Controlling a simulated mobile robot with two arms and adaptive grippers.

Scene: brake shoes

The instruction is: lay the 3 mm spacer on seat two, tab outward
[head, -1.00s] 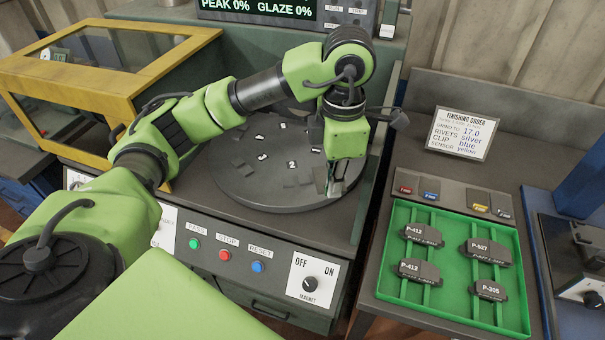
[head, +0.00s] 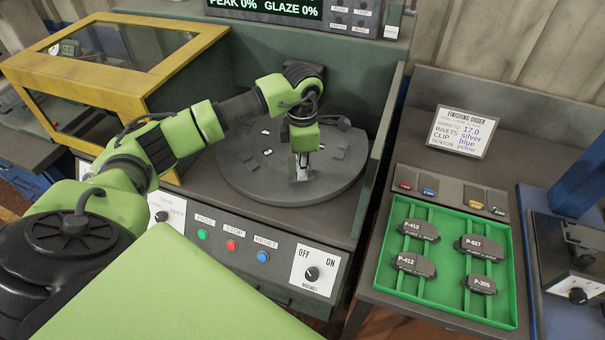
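My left gripper (head: 301,177) points straight down over the round dark turntable (head: 250,188), near its middle and front. Its fingers are small and light grey here. I cannot tell whether they hold the 3 mm spacer or are open. Small dark pads and white number marks lie on the turntable. The number 2 is not readable now; my gripper covers that area. I cannot pick out the 3 mm spacer or its tab for certain. My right gripper is not in view.
A green tray (head: 393,275) with several labelled brake pads stands at right. Behind it are small coloured clips (head: 429,189) and a finishing order card (head: 462,131). A yellow-framed case (head: 172,72) stands at left. A control panel (head: 218,240) with buttons and a magnet knob fronts the turntable.

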